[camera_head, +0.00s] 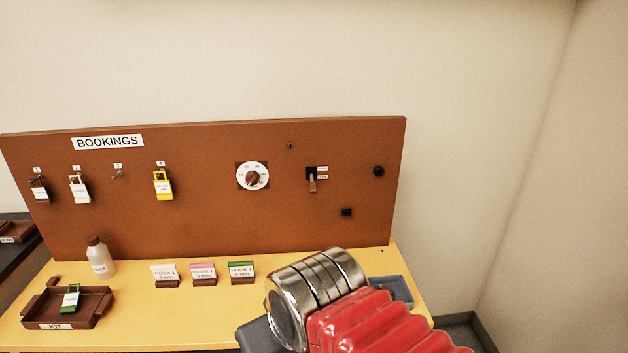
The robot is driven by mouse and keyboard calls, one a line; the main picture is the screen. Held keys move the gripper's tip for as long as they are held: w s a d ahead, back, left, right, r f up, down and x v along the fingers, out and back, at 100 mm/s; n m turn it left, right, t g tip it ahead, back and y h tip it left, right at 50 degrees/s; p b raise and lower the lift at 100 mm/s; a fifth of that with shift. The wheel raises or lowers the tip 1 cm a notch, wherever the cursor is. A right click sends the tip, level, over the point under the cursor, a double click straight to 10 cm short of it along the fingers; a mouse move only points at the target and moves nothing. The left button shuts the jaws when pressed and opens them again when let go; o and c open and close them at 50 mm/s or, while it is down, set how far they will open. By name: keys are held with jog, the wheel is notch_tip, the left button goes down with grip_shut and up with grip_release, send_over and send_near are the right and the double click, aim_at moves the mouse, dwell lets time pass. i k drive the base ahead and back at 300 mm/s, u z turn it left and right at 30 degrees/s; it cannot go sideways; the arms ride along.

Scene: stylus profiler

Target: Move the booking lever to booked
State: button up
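The booking lever (312,185) is a small brown handle on a dark mount on the upright brown board (220,225), right of the middle. Its handle hangs down below the mount. Two small white labels (322,172) sit one above the other just right of it; their words are too small to read. My arm, with chrome rings and a red bellows, rises from the bottom right, below and apart from the lever. I cannot make out my gripper's fingers in this view.
A white dial (253,176) is left of the lever, a black knob (378,171) right. Padlocks hang at left, including a yellow one (162,185). The yellow table (140,330) holds a bottle (99,258), a brown tray (92,314) with a green padlock (70,299), and small cards (203,273).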

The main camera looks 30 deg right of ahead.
aim_at(313, 187)
jog(key=z, duration=0.05)
jog(key=i, duration=0.95)
jog(key=u, duration=0.1)
